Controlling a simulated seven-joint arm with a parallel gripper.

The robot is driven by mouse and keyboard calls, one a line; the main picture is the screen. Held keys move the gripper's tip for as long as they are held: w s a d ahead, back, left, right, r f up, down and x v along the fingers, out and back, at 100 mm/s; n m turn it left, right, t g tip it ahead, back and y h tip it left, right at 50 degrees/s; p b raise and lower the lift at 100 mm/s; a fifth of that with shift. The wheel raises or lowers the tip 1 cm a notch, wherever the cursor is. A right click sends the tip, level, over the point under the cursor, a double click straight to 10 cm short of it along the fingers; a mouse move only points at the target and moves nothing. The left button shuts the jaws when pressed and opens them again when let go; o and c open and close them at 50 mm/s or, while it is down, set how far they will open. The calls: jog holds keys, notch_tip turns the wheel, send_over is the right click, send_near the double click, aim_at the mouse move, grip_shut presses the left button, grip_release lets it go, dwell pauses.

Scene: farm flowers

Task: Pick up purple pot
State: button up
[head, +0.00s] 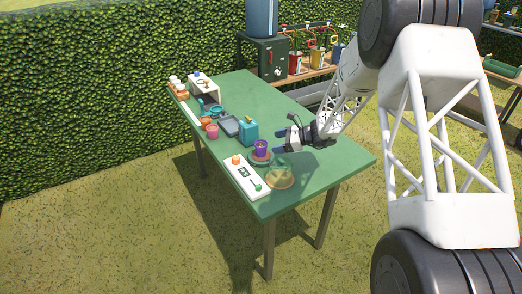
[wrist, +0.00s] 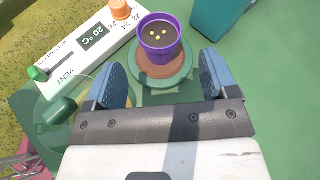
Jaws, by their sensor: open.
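The purple pot (head: 261,147) stands upright on a round terracotta-coloured saucer (head: 262,159) on the green table. In the wrist view the purple pot (wrist: 159,38) holds dark soil with a few pale yellow seeds, and the saucer (wrist: 160,71) shows under it. My gripper (head: 283,138) is just right of the pot in the head view. In the wrist view my gripper (wrist: 162,75) is open, its two blue fingers apart and pointing toward the pot. The pot is beyond the fingertips, and nothing is held between them.
A white vent panel (head: 246,177) with orange and green knobs lies beside the pot. A teal box (head: 248,132) stands close behind it. A clear dome (head: 280,177) sits near the front edge. Orange and pink pots (head: 212,131) and trays are farther back.

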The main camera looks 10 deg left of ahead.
aim_at(257, 145)
jog(key=shift+a, duration=0.1)
jog(key=shift+x, duration=1.15)
jog(key=shift+s+a, duration=0.1)
jog(key=shift+a, duration=0.05)
jog(key=shift+x, duration=2.45)
jog(key=shift+f, duration=0.1)
jog(key=c, duration=0.9)
jog(key=shift+r, duration=5.05)
